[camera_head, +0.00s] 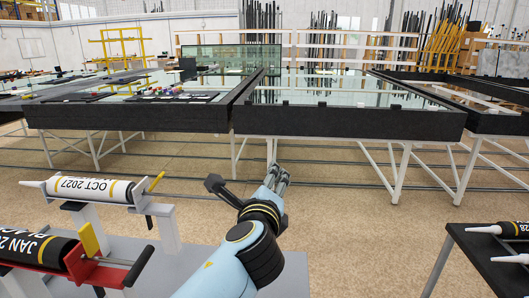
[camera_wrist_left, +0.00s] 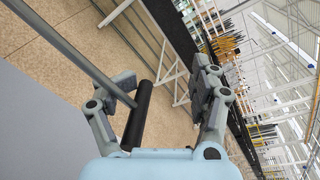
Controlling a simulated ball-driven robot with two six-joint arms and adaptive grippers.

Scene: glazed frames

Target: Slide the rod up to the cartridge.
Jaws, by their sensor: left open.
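The rod (camera_wrist_left: 75,52) is a long grey bar in the left wrist view, running from the upper left to a black cylindrical handle (camera_wrist_left: 142,115). The handle also shows in the head view (camera_head: 222,190). My left gripper (camera_head: 281,174) is open and empty; its fingers also show in the wrist view (camera_wrist_left: 165,80). The handle appears beside the left-hand finger; I cannot tell whether they touch. A white cartridge (camera_head: 92,189) marked OCT 2027 lies in a pale holder with a yellow lever (camera_head: 156,182). A black cartridge (camera_head: 35,252) lies in a red holder (camera_head: 105,272). My right gripper is not visible.
A grey bench top (camera_head: 190,258) lies beneath the holders and my arm. A dark table (camera_head: 490,262) with more cartridges stands at the right. Large glass-topped tables (camera_head: 345,120) with black edges stand across the back. Open floor (camera_head: 340,215) lies between.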

